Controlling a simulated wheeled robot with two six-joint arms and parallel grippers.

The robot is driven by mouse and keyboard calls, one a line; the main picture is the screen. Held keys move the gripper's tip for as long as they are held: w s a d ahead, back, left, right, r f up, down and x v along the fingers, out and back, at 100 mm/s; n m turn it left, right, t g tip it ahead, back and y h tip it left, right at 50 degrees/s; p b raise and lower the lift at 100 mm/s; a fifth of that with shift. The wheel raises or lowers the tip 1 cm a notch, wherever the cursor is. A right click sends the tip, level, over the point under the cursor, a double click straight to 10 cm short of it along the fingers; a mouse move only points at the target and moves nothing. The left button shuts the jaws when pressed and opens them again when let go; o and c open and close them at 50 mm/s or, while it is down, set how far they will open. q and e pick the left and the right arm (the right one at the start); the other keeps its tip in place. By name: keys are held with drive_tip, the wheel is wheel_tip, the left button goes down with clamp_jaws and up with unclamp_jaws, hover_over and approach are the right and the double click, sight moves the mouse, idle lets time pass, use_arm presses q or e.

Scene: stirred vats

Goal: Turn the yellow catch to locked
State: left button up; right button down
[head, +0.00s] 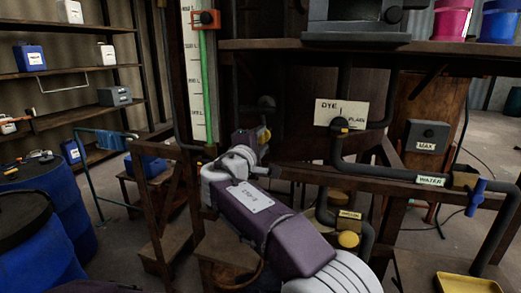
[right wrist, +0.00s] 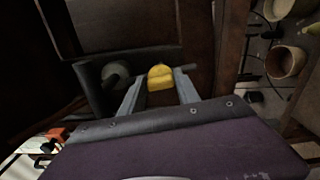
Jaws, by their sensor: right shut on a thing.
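The yellow catch (right wrist: 160,76) shows as a rounded yellow piece between the two grey fingers of my right gripper (right wrist: 159,88) in the right wrist view. The fingers are shut on it from both sides. In the head view a small part of the catch (head: 265,134) shows just past the purple body of my right gripper (head: 260,142), beside the dark wooden frame. The gripper hides most of it there. I cannot tell whether it stands at locked. My left gripper is not in view.
A DYE/PLAIN sign (head: 341,113) and dark pipes (head: 385,172) lie right of the gripper, with a blue valve handle (head: 476,197) farther right. A green-striped gauge (head: 199,85) stands left. Blue drums (head: 35,222) stand at the far left.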

drive_tip(key=shift+m+b, duration=0.45)
drive_tip(key=shift+m, duration=0.25)
drive_tip(key=c, duration=0.9)
unclamp_jaws()
drive_tip(key=shift+s+a+f+b, duration=0.1)
drive_tip(key=shift+s+a+b, duration=0.05)
drive_tip(key=shift+s+b, duration=0.2)
drive_tip(key=b+v, duration=0.2)
drive_tip(key=v, duration=0.6)
drive_tip(key=shift+s, duration=0.15)
